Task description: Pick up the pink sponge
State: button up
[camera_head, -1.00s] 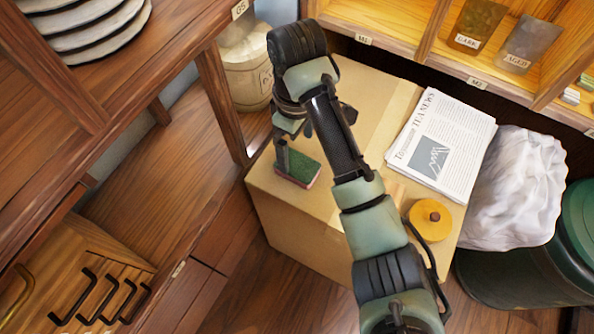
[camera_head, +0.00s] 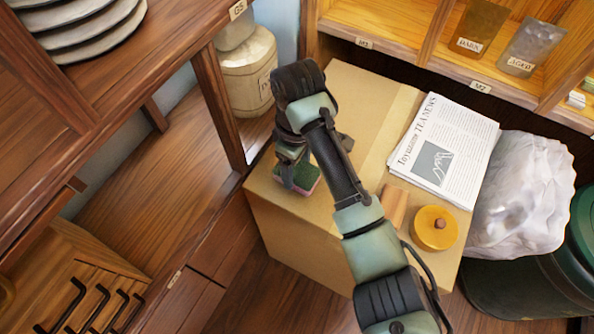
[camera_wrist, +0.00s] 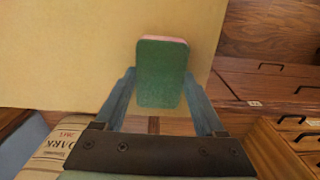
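The sponge (camera_head: 297,178) has a green top and a pink lower layer. It is at the left front corner of the cardboard box (camera_head: 342,238), partly hidden by my gripper (camera_head: 290,176) in the head view. In the wrist view, the sponge (camera_wrist: 161,74) shows its green face, with a pink strip along its far edge. My gripper's fingers (camera_wrist: 160,75) are apart, one on each side of it, with narrow gaps visible near its lower end. Contact at the fingertips cannot be told.
A newspaper (camera_head: 443,150), a wooden block (camera_head: 394,206) and a yellow round lid (camera_head: 435,228) are on the box. A white bag (camera_head: 525,195) is at right. Wooden shelving (camera_head: 495,85) stands behind, a dark wooden cabinet (camera_head: 165,165) at left.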

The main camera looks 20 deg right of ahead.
aim_at(297, 170)
jog(key=c, duration=0.6)
notch_tip(297, 170, up, 10)
jog(key=p, duration=0.5)
jog(key=shift+c, duration=0.2)
